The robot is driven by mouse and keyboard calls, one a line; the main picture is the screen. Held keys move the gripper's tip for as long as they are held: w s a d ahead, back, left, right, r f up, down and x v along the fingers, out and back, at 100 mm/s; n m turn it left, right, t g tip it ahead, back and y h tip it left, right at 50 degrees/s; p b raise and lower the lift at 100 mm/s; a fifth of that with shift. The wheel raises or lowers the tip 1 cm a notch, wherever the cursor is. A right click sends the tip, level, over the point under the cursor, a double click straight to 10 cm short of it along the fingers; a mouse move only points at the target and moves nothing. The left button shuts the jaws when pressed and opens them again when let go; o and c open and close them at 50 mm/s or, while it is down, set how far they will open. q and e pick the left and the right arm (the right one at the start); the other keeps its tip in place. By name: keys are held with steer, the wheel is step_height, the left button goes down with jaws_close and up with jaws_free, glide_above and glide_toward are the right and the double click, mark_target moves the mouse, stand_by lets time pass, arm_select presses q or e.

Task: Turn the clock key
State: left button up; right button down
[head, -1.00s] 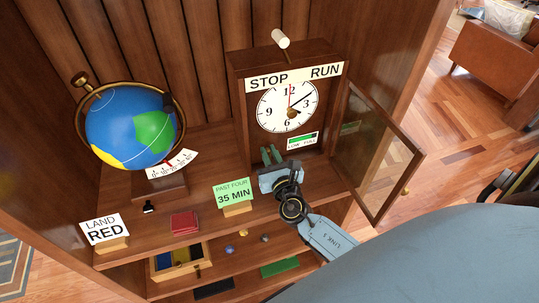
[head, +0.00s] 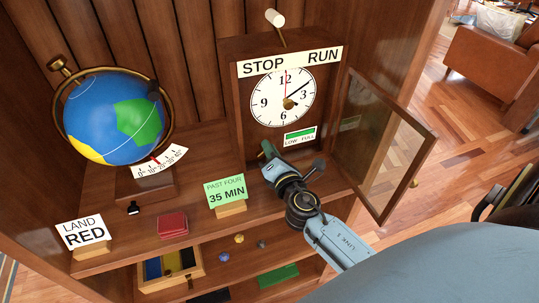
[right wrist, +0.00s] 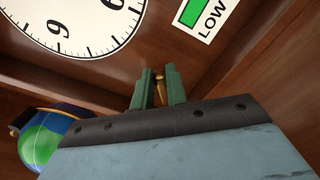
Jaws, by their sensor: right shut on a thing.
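The clock (head: 283,97) stands in a wooden case with its glass door (head: 385,150) swung open to the right. Its face reads about ten past four, with a thin red hand near 12. A green gauge (head: 299,136) marked LOW and FULL sits under the face. My right gripper (head: 267,150) is in front of the case, below the face. In the right wrist view its green fingers are shut on a small brass piece, seemingly the clock key (right wrist: 160,92), mostly hidden between them. My left gripper is not in view.
A STOP/RUN lever (head: 275,18) tops the case. A globe (head: 115,118), a LAND RED card (head: 84,233), a red block (head: 172,225) and a green 35 MIN card (head: 226,191) are left of my right arm.

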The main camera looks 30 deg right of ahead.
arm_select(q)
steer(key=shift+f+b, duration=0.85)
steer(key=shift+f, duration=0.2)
arm_select(e)
steer(key=shift+d+f+m, duration=0.1)
steer(key=shift+f+m, duration=0.1)
steer(key=shift+m, duration=0.75)
steer(key=shift+f+m, duration=0.15)
steer(key=shift+m, duration=0.8)
steer(key=c, duration=1.4)
jaws_free()
